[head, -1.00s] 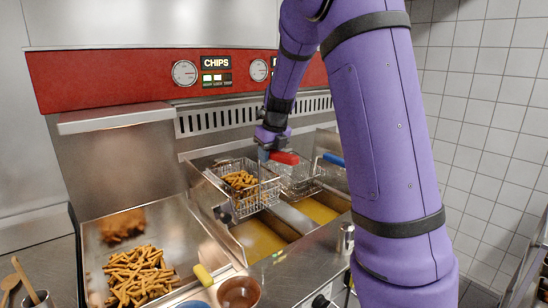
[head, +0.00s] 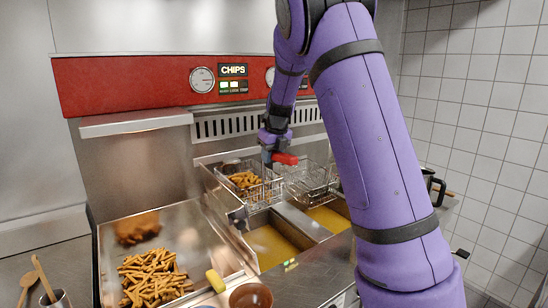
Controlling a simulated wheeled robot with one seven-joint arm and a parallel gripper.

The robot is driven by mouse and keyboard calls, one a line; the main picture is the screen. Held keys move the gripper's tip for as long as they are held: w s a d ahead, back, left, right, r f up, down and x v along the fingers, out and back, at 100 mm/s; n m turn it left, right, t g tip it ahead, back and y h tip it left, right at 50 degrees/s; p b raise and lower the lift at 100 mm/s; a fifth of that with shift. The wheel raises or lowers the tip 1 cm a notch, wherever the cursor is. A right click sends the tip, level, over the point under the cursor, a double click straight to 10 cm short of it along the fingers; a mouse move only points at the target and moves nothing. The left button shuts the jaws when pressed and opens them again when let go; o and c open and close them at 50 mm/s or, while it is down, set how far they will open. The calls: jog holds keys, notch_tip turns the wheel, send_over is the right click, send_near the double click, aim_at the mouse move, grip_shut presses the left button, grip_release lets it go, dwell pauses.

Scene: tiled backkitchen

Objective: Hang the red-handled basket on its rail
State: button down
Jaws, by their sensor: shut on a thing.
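The red-handled wire basket (head: 262,190) holds fried chips (head: 244,180). It is at the back of the left fryer well, above the oil, near the steel back panel. My gripper (head: 268,158) is shut on its red handle (head: 286,159), above the basket's right side. The rail is not clearly distinguishable behind the basket, and I cannot tell whether the basket touches it.
Two oil wells (head: 272,247) lie below the baskets. A steel tray (head: 190,222) with chips and a browned piece is at left. A brown bowl (head: 250,297) and a yellow-handled item (head: 215,280) are in front. A black pot (head: 430,182) stands at right.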

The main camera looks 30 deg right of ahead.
jog(key=shift+f, duration=0.15)
dwell(0.4)
jog(key=shift+f, duration=0.7)
jog(key=shift+f, duration=1.65)
jog(key=shift+f, duration=0.55)
jog(key=c, duration=0.7)
grip_release()
